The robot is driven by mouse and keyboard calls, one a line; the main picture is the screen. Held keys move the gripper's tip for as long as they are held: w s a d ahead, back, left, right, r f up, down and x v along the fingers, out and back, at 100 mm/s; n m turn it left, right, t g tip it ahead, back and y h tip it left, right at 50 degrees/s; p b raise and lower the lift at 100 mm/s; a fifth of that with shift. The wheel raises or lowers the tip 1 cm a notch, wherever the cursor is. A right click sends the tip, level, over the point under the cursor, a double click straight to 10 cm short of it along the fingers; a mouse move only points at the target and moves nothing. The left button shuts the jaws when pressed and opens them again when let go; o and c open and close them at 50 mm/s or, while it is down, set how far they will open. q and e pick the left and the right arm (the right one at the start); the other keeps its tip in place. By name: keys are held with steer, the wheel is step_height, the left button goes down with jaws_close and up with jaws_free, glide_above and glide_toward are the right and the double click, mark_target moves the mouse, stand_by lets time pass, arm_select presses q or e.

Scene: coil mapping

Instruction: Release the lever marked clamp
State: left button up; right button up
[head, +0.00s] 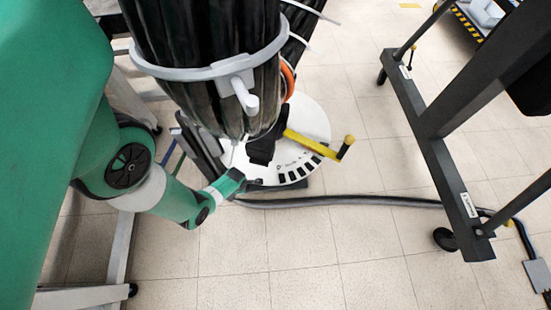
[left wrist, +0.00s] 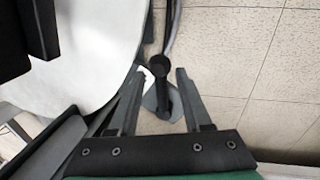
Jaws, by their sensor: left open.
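No label reading clamp is legible on any lever. In the head view, a yellow lever (head: 315,143) with a dark end knob reaches across a round white dial plate (head: 310,115) with dark marks. A grey ring (head: 205,72) with a pale handle (head: 245,97) circles the large black bundle above. My left arm comes in from the left below the ring; its gripper is mostly hidden there. In the left wrist view, my left gripper (left wrist: 160,72) is open, fingers apart. A dark round-topped post (left wrist: 160,90) shows between them; whether it lies within reach is unclear.
A white curved plate (left wrist: 85,50) and a black block (left wrist: 42,25) fill the upper left of the wrist view. A dark hose (head: 340,202) crosses the tiled floor. A grey wheeled frame (head: 428,140) stands at right. The lower middle floor is clear.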

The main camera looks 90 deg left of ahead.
arm_select(q)
step_height(320, 180, up, 11)
steer(key=d+p, duration=0.2)
steer(key=p, duration=0.5)
steer(key=shift+r+p, duration=0.15)
steer(key=shift+p, duration=0.25)
steer(key=shift+d, duration=0.1)
